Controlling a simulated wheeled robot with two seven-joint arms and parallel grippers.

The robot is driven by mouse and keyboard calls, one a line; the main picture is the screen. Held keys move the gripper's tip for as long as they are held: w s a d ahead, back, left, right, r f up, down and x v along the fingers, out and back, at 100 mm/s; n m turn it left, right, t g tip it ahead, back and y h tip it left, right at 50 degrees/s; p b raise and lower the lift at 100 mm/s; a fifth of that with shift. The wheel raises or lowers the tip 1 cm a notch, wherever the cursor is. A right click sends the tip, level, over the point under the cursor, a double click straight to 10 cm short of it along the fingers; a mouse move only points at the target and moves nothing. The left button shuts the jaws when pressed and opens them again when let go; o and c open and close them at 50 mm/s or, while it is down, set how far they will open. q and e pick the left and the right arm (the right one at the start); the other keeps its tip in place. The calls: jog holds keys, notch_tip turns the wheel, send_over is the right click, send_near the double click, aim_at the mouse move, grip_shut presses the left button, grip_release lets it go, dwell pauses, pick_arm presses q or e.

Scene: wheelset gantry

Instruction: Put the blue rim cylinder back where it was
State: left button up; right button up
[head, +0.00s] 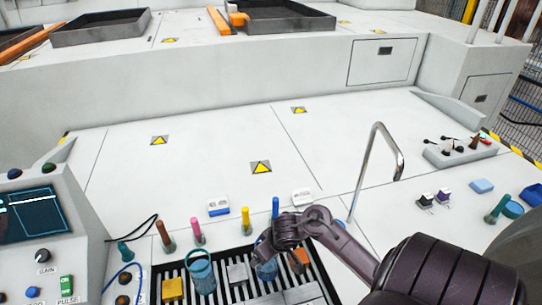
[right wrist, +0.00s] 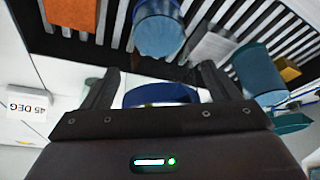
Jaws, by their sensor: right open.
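My left gripper is not in view.
A teal rim cylinder (head: 201,276) stands left on the rack (head: 232,293), near yellow (head: 172,290), grey (head: 237,273) and orange (head: 300,258) blocks. Coloured upright handles, such as a pink one (head: 197,231), line its back. A bent metal pipe (head: 376,150) rises right.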

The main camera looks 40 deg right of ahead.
jog(key=p+v, duration=0.4)
jog(key=v, duration=0.8)
jog(key=shift+p, duration=0.4)
